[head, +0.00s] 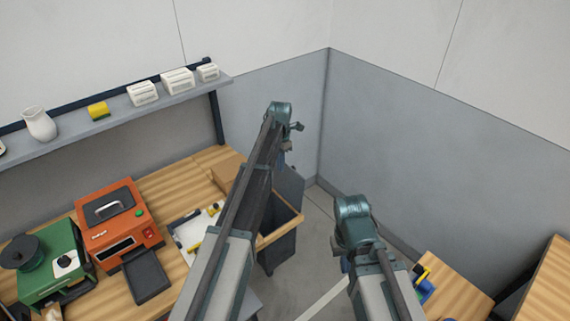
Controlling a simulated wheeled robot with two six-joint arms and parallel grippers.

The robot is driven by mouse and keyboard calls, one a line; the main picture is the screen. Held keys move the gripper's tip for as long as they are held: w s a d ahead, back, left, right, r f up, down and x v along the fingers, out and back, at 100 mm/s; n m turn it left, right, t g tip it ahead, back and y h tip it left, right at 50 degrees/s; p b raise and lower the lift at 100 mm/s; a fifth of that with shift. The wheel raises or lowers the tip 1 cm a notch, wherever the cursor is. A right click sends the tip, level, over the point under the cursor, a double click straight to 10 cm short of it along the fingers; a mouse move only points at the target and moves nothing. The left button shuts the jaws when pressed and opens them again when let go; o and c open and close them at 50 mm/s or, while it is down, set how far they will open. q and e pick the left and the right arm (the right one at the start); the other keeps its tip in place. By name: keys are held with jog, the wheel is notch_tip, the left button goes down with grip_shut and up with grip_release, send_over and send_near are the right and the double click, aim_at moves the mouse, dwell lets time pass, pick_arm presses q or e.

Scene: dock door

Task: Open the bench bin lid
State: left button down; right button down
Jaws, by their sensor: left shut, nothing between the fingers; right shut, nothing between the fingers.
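The bench bin (281,247) is a dark grey box with a wooden rim, standing at the right end of the workbench, partly hidden by my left arm. A grey panel that looks like its lid (291,187) stands raised at the bin's far side, and part of the dark inside shows. My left gripper (288,146) is above and beyond the panel, small and partly hidden by the arm. It is shut and empty; I cannot tell whether it touches the panel. My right gripper (337,246) is shut and empty, to the right of the bin and apart from it.
The workbench (180,185) holds an orange machine (117,225), a green machine (50,263), a clipboard (187,233) and a cardboard box (228,169). A shelf (120,110) hangs above. Grey walls meet behind the bin. A wooden surface (455,292) is at lower right.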

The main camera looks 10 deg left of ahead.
pick_arm(q)
notch_tip(320, 180, up, 8)
jog(key=w+d+p, duration=0.1)
jog(key=w+p, duration=0.1)
jog(key=p, duration=0.4)
jog(key=shift+w+d+f, duration=0.2)
jog(key=shift+w, duration=0.15)
jog(key=s+d+f+m+b, duration=0.4)
jog(key=s+f+m+b, duration=0.2)
jog(key=s+m, duration=0.4)
jog(key=s+d+f+m+b, duration=0.4)
jog(key=s+f+m+b, duration=0.2)
jog(key=s+m, duration=0.5)
jog(key=s+d+f+m+y+b, duration=0.1)
jog(key=s+d+f+m+b, duration=0.3)
jog(key=s+m, duration=0.7)
jog(key=s+f+b, duration=0.2)
jog(key=s, duration=0.3)
jog(key=shift+s+d+f, duration=0.15)
jog(key=shift+s+f, duration=0.15)
